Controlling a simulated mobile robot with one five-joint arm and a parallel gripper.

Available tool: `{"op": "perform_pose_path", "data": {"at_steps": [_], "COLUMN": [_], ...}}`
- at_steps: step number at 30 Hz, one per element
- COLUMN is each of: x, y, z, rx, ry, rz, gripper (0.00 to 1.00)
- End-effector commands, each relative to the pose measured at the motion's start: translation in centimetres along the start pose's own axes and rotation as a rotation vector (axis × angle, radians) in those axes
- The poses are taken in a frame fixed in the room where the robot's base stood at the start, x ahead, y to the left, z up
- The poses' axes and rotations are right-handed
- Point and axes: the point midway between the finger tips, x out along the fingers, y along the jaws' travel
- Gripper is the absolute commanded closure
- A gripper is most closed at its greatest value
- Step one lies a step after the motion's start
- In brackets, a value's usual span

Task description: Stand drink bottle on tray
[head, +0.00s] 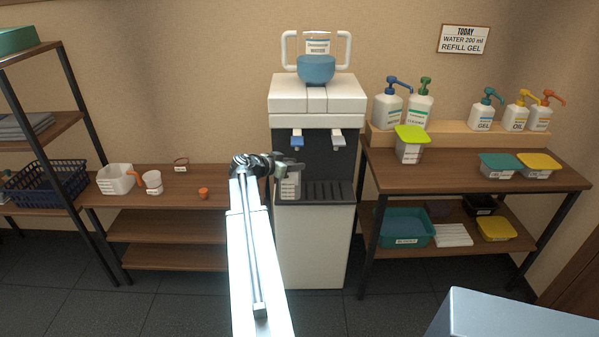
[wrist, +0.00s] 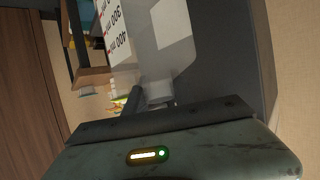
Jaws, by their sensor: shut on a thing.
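The drink bottle (head: 289,185) is a pale translucent bottle with a label, at the left part of the dispenser's alcove in the head view. My gripper (head: 284,166) is shut on its neck from above, and the bottle hangs about upright below it. In the wrist view the bottle (wrist: 160,45) shows its 300 and 400 marks and a blank white label. The dark slatted tray (head: 330,190) lies under the taps of the white water dispenser. The bottle is at the tray's left end. I cannot tell whether its base touches the tray.
The blue tap (head: 297,140) and white tap (head: 337,139) hang above the tray. A small orange cap (head: 204,193) lies on the left bench. The right table (head: 440,172) holds lidded containers. The tray's right part is clear.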

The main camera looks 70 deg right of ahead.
Motion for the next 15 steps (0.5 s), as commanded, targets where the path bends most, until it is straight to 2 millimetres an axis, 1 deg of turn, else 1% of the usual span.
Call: {"op": "perform_pose_path", "data": {"at_steps": [1, 3, 6, 10, 15], "x": [1.7, 3.4, 5.0, 6.1, 6.3], "y": [-0.9, -1.5, -2.1, -2.4, -2.4], "z": [-0.4, -0.9, -1.4, -1.8, -1.8], "rx": [0.001, 0.000, -0.001, -0.001, -0.001], "ry": [0.000, 0.000, 0.000, 0.001, 0.001], "rz": [0.002, 0.001, 0.001, -0.001, -0.002], "gripper": [1.00, 1.00, 1.00, 1.00, 1.00]}}
